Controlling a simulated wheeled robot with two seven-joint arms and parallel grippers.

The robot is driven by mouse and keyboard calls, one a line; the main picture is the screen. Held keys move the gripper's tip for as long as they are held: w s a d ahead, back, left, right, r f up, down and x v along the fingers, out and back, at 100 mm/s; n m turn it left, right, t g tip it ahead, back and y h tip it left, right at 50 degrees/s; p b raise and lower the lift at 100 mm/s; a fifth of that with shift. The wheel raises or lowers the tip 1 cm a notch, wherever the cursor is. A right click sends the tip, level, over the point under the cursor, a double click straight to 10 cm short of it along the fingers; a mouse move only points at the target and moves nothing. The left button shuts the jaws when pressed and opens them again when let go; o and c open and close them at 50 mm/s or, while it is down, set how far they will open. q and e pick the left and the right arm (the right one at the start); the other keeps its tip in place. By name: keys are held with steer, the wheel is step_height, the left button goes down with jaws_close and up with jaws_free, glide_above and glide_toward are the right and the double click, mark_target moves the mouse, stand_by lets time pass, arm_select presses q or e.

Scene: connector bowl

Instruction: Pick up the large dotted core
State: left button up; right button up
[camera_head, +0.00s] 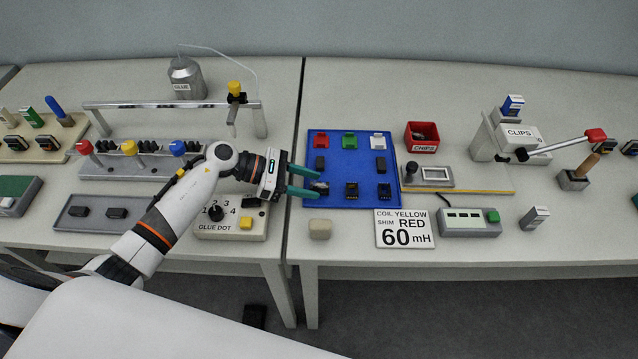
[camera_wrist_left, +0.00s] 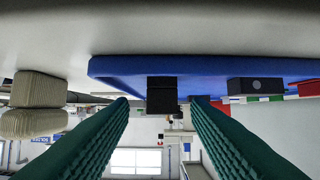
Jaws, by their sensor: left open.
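My left gripper (camera_head: 318,186) is open at the left edge of the blue tray (camera_head: 337,140), its green fingers pointing right. A dark part lies near the fingertips, partly hidden in the head view. In the left wrist view, a black block (camera_wrist_left: 161,95) shows in the gap between the open fingers (camera_wrist_left: 160,100), apart from both. A dark block with a round dot (camera_wrist_left: 255,87) stands beyond the right finger on the blue tray (camera_wrist_left: 120,68). Dark cores stand on the tray's middle row, left (camera_head: 320,163) and right (camera_head: 381,165); their dots are too small to tell from the head.
Red (camera_head: 320,140), green (camera_head: 349,140) and white (camera_head: 377,141) parts sit along the tray's back. A red CHIPS bin (camera_head: 422,137) stands right; the glue dot box (camera_head: 232,222) is under my arm.

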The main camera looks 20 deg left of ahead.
mark_target(320, 185)
arm_select(q)
steer(key=shift+p+x, duration=0.3)
steer(key=shift+x, duration=1.25)
jaws_close()
steer(key=shift+a+r, duration=0.1)
